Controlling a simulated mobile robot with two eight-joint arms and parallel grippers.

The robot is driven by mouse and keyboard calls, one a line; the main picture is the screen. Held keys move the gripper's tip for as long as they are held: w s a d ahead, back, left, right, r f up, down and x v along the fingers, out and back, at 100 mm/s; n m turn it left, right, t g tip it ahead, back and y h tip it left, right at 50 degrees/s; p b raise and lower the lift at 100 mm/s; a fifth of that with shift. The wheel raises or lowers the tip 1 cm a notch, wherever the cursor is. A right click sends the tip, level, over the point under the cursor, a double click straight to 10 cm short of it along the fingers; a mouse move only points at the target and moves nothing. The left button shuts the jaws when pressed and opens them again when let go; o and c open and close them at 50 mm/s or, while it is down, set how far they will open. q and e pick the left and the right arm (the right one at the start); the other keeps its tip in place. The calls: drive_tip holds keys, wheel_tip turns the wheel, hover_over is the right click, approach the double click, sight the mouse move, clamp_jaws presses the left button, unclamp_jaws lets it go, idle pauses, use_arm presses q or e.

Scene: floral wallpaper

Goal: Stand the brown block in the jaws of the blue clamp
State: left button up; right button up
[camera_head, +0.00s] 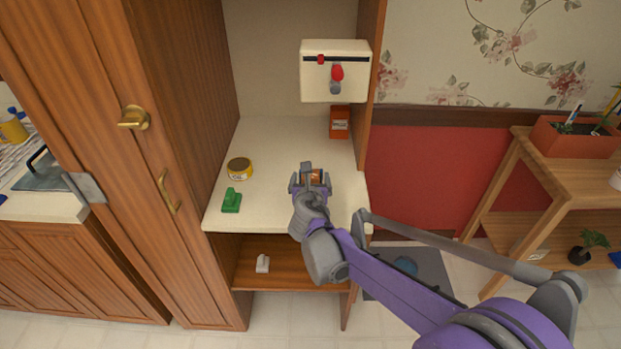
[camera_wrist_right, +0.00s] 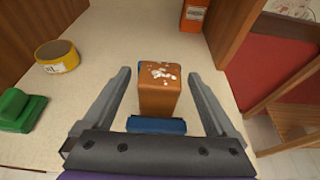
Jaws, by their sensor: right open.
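The brown block (camera_wrist_right: 160,88) stands upright on the pale counter side in the right wrist view, with whitish flecks on its top. A blue piece (camera_wrist_right: 157,125), which looks like part of the blue clamp, shows at the foot of its near face. The rest of the clamp is hidden, so I cannot tell how the jaws meet the block. My right gripper (camera_wrist_right: 158,76) is open, with one finger on each side of the block and visible gaps. In the head view the right gripper (camera_head: 309,180) hides most of the block (camera_head: 316,176). My left gripper is not in view.
A yellow tape roll (camera_head: 239,168) and a green object (camera_head: 231,201) stand left on the counter (camera_head: 265,215). An orange-red box (camera_head: 340,122) stands at the back right, below a white wall box (camera_head: 335,80). Cabinet walls close both sides. A small white object (camera_head: 262,264) lies on the lower shelf.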

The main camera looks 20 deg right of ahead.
drive_tip(key=v, duration=1.2)
drive_tip(key=s+d+f+m+g, duration=0.2)
drive_tip(key=s+d+f+m, duration=0.1)
drive_tip(key=s+m, duration=0.4)
drive_tip(key=s+d+f+m+g, duration=0.2)
drive_tip(key=s+d+f+m, duration=0.25)
drive_tip(key=m, duration=0.45)
drive_tip(key=s+a+f+m+g+y, duration=0.2)
drive_tip(key=s+f+m, duration=0.1)
drive_tip(key=s+m, duration=0.4)
drive_tip(key=s+a+f+m+g+y, duration=0.1)
drive_tip(key=s+a+f+m+g, duration=0.1)
drive_tip(key=s+m, duration=0.5)
drive_tip(key=f+m, duration=0.1)
drive_tip(key=m, duration=0.1)
drive_tip(key=shift+s+f+m+y, duration=0.25)
drive_tip(key=shift+s+m+y, duration=0.15)
